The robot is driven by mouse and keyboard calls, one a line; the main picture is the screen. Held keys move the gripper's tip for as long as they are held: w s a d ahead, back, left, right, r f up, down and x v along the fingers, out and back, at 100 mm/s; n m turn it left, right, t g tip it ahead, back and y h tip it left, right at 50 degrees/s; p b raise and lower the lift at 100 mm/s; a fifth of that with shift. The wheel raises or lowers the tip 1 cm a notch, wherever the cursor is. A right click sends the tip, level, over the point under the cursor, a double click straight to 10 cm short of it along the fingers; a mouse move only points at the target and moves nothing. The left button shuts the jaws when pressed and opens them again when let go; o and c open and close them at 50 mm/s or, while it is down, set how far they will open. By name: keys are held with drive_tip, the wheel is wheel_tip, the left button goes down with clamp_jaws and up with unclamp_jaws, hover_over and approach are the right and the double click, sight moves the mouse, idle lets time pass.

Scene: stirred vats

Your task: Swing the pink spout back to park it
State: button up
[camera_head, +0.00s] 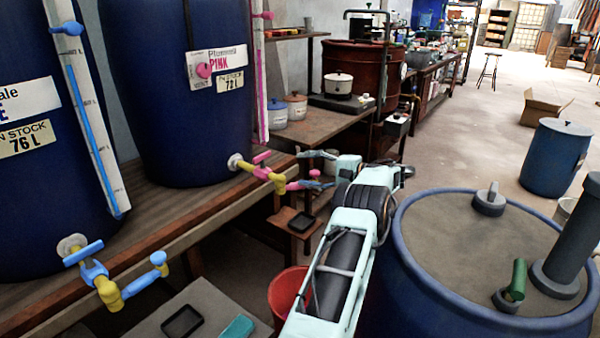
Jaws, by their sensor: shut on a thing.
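The pink spout (296,186) juts right from the yellow tap body (279,182) on the dark blue vat labelled PINK (170,120). The tap's pink lever (262,157) sits above, near the vat wall. My gripper (310,170) reaches in from the right at the spout's outer end and is shut on it. The fingers partly hide that end. The spout points away from the vat front, out past the bench edge.
A second blue vat (40,170) with a blue-handled tap (95,275) stands at left. A small stand with a black tray (302,222) is below the spout. A red bucket (285,293) and a lidded blue drum (400,260) flank my arm.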

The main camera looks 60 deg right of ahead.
drive_tip(key=shift+s+a+r, duration=0.2)
drive_tip(key=shift+s+r, duration=0.2)
drive_tip(key=shift+s, duration=0.05)
drive_tip(key=shift+c, duration=0.6)
drive_tip(key=s+a+p, duration=0.1)
drive_tip(key=s+p, duration=0.4)
drive_tip(key=s, duration=0.3)
drive_tip(key=shift+f, duration=0.1)
drive_tip(key=shift+p, duration=0.55)
drive_tip(key=shift+c, duration=0.5)
